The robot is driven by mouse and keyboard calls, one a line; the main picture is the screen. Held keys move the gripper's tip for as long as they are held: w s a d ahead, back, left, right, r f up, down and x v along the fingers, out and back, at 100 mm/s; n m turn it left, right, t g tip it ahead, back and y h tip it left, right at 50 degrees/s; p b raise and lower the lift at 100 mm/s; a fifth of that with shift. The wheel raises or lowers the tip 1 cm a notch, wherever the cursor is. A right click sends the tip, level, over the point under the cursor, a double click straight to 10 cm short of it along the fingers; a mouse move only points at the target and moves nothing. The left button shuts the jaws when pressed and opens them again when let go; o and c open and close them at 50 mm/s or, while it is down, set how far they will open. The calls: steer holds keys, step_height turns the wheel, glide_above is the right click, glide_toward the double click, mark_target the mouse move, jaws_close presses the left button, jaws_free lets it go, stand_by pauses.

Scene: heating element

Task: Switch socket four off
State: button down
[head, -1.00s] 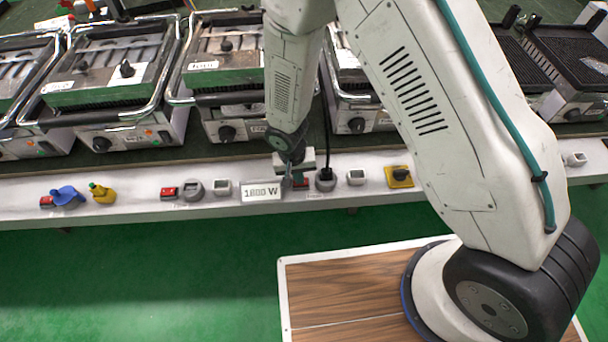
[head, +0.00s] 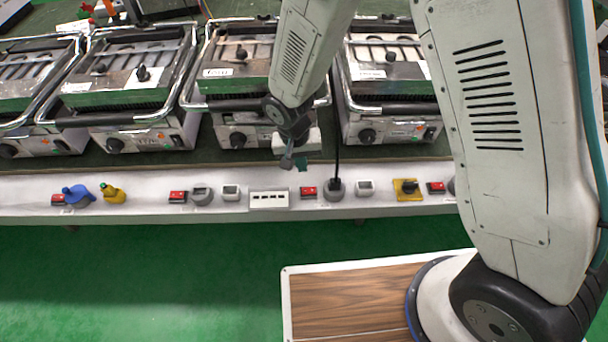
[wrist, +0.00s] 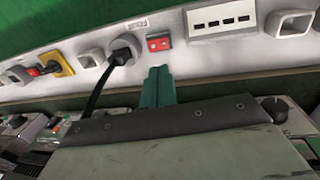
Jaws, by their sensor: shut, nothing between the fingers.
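A red rocker switch (head: 308,192) is on the white socket strip (head: 345,205), just left of a grey socket (head: 333,190) with a black plug and cable. In the wrist view the switch (wrist: 158,43) lies just beyond my fingertips, with the black plug (wrist: 125,48) to its left. A small label beside it is too blurred to read surely. My gripper (head: 301,166) is shut and empty, behind and above the strip, apart from the switch. Its teal fingers (wrist: 158,74) point toward the switch in the wrist view.
Other red switches (head: 178,196) and sockets line the strip. A blue plug (head: 78,195), a yellow plug (head: 112,193) and a yellow socket (head: 406,190) are also there. Contact grills (head: 125,85) stand behind.

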steer(key=shift+a+r, duration=0.2)
steer(key=shift+r, duration=1.4)
steer(key=shift+d, duration=0.1)
steer(key=s+d+r+n, duration=0.1)
steer(key=s+d+r, duration=0.2)
steer(key=d+r, duration=0.55)
steer(key=s+d+r, duration=0.3)
steer(key=d+r, duration=0.3)
steer(key=r, duration=0.6)
steer(key=s+d+r, duration=0.4)
steer(key=s+r, duration=0.1)
steer(key=s, duration=0.2)
steer(key=s+d+r+t+y, duration=0.1)
steer(key=s+d+r, duration=0.4)
steer(key=s, duration=0.2)
steer(key=shift+s+m, duration=0.25)
steer(key=shift+m, duration=0.05)
steer(key=shift+s, duration=0.1)
